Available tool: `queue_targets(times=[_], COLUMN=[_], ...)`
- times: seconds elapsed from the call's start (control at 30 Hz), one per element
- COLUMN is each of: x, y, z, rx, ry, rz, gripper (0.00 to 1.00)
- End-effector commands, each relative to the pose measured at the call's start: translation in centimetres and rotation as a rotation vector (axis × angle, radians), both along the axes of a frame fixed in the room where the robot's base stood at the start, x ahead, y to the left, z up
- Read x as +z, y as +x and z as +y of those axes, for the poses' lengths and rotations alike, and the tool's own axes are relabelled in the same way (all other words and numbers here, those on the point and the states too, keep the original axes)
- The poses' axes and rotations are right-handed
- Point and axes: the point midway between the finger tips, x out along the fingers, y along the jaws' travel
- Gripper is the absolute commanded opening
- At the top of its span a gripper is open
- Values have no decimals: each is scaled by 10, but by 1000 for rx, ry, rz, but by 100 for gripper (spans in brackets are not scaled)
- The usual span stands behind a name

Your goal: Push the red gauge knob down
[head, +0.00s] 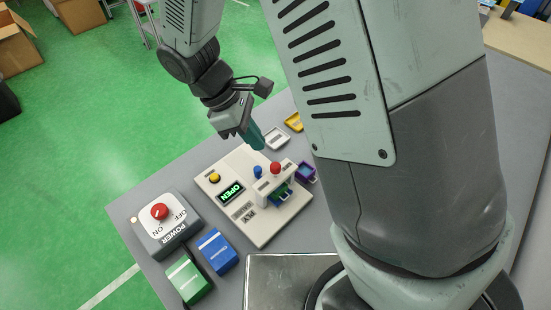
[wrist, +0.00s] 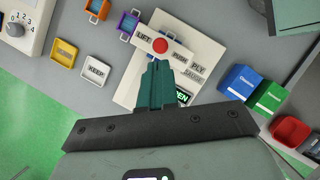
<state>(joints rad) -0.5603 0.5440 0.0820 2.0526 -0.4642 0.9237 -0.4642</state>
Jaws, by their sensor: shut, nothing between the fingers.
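The red gauge knob (head: 275,168) is a round red ball on top of the white block of the pale ply gauge panel (head: 262,233). It also shows in the wrist view (wrist: 160,46), just beyond my fingertips. My gripper (head: 258,144) has teal fingers, shut with nothing between them. The fingers point down above the panel, up and left of the red knob in the head view, and apart from it. A blue knob (head: 257,171) stands left of the red one; in the wrist view the fingers seem to hide it. A green display (head: 231,192) reads OPEN.
A yellow button (head: 214,178) sits on the panel. A grey power box (head: 167,222) with a red knob, a blue box (head: 217,251) and a green box (head: 188,280) stand at left. Small trays, white (head: 277,138), yellow (head: 294,122) and purple (head: 306,172), lie behind and right.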

Motion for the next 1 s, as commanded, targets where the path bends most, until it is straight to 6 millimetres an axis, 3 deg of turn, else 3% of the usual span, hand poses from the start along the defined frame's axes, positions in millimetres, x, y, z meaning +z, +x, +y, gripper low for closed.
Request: queue_targets(times=[0.27,0.7,1.0], x=[-6,-52,-63], y=[-1,-4,-4], z=[-3,-25,-31], rx=[-2,-2,-3], ry=[-1,-2,0], rz=[0,2,0], gripper=[0,0,0])
